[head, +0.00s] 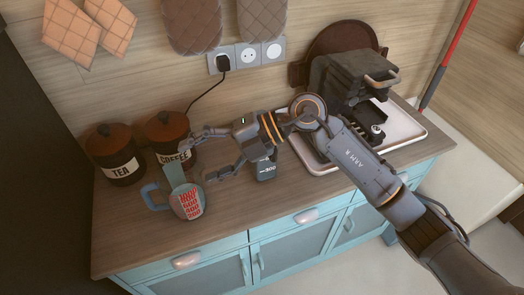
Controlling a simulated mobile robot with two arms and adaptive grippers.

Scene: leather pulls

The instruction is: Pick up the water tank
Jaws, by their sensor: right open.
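My right gripper (195,161) reaches in from the right over the counter, with its two fingers spread and nothing between them. Its fingertips are near the coffee canister and a mug. A dark coffee machine (345,80) with a metal handle stands at the back right. I cannot make out a separate water tank with certainty; it may be part of this machine. The gripper is well to the left of the machine, and my right arm passes in front of it. My left gripper is not in view.
The mug (189,206) has red lettering and a blue handle. Behind it are the coffee canister (168,126) and tea canister (121,171). The machine stands on a white tray (405,127). A black cable runs from the wall socket. The front middle of the counter (245,208) is clear.

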